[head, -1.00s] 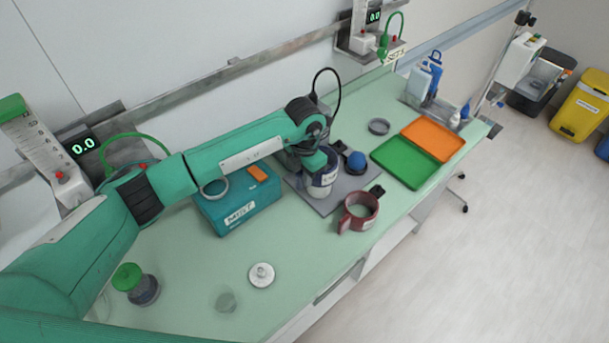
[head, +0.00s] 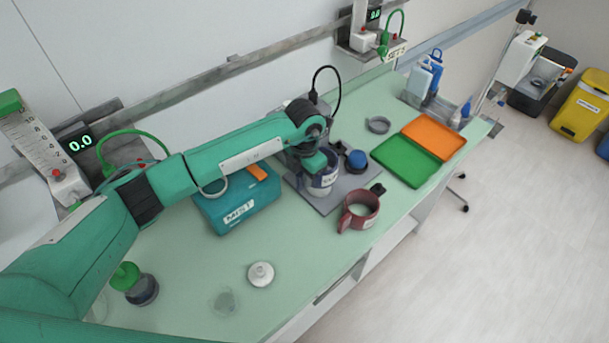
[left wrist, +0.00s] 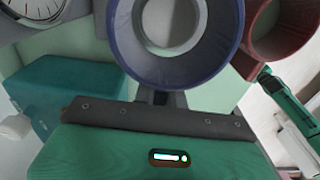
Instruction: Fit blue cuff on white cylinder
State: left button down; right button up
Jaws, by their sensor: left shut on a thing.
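The blue cuff (head: 327,185) is in my left gripper (head: 312,166), which is shut on its near rim over the grey board. In the left wrist view the cuff (left wrist: 175,73) is a blue ring, and the pale round rim of the white cylinder (left wrist: 146,28) shows inside its opening. The cuff appears to be around the cylinder, but how deep it sits is hidden. The gripper's dark fingers (left wrist: 160,97) show just below the cuff.
A red-brown mug (head: 361,211) stands close by at the board's front edge. A teal box (head: 240,203) stands to the left. Green (head: 405,162) and orange (head: 434,137) trays lie farther right.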

pick_arm(q)
jog(key=shift+f+b, duration=0.55)
jog(key=shift+f, duration=0.15)
jog(key=shift+f+b, duration=0.55)
jog(key=shift+f, duration=0.05)
jog(key=shift+f+b, duration=1.3)
jog(key=shift+f, duration=0.1)
jog(key=shift+b, duration=0.3)
dwell(0.6)
jog(key=c, duration=1.4)
grip_release()
jog(key=shift+o, duration=0.2)
